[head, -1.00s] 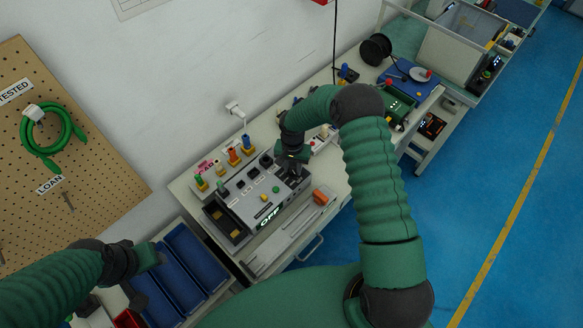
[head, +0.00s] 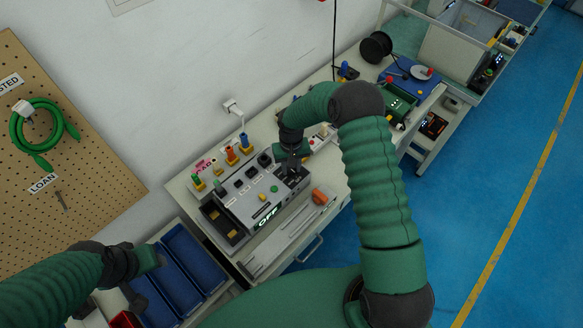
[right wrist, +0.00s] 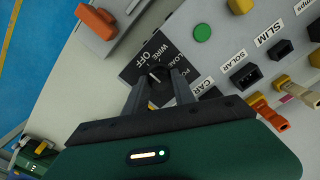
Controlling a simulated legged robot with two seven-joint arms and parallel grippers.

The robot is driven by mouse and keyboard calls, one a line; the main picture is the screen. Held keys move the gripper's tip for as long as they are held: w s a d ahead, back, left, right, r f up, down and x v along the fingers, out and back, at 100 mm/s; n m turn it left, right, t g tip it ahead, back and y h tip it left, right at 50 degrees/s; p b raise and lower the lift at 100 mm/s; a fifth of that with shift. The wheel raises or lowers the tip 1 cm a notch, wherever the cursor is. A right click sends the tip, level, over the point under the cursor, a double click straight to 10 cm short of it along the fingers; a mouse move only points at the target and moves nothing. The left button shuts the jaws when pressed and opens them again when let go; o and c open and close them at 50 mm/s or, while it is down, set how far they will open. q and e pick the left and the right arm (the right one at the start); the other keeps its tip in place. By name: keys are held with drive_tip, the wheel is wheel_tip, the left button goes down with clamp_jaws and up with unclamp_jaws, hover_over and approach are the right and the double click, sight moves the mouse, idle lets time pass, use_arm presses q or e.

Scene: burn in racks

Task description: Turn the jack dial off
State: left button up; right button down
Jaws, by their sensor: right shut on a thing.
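The jack dial (right wrist: 159,74) is a small dark knob on a black panel with white lettering, including "WIRE" and "LOAD". My right gripper (right wrist: 158,84) points down at the panel and is shut on the dial, one finger on each side. In the head view my right gripper (head: 291,164) covers most of the dial. My left gripper (head: 143,275) is open and empty above the blue bins, well away from the tester.
Several coloured plugs (head: 231,155) stand behind the tester. An orange block (head: 320,196) lies to its front right. Blue bins (head: 185,257) are at the left, by a pegboard (head: 95,165) with a green cable. Blue floor is clear at the right.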

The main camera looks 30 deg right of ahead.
sight(291, 168)
drive_tip(key=n, duration=0.2)
drive_tip(key=shift+n+b, duration=0.3)
drive_tip(key=shift+n, duration=0.3)
drive_tip(key=c, duration=1.1)
unclamp_jaws()
drive_tip(key=shift+o, duration=0.2)
wheel_tip(291, 168, up, 17)
drive_tip(key=b, duration=0.3)
drive_tip(key=shift+w+f, duration=0.1)
drive_tip(key=shift+f, duration=0.05)
